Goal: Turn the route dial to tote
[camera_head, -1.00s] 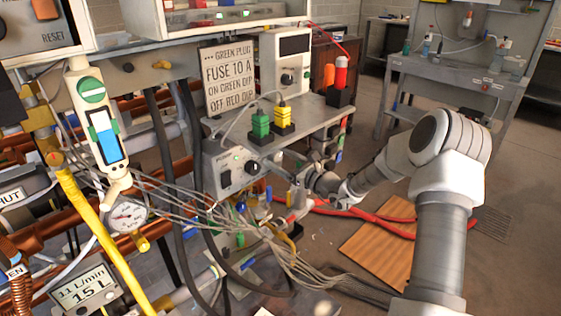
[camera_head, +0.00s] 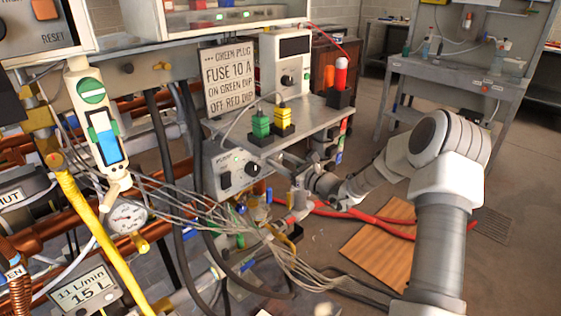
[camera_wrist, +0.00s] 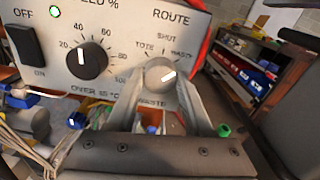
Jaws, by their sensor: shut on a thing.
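The route dial (camera_wrist: 160,73) is a round grey knob with a white pointer mark, under the word ROUTE on a white control panel (camera_wrist: 125,25). Around it are the labels TOTE at upper left, SHUT above and WASTE at right. The pointer slants up and right, toward WASTE. My gripper (camera_wrist: 165,85) is shut on the dial, one finger on each side, in the wrist view. In the head view my gripper (camera_head: 282,162) reaches the panel's right part from the right, and it hides the dial there.
A black pump dial (camera_wrist: 87,60) and an OFF/ON switch (camera_wrist: 29,48) sit left of the route dial. In the head view, green (camera_head: 260,126) and yellow (camera_head: 282,116) plugs stand on the shelf above. Loose grey cables (camera_head: 290,262) hang below.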

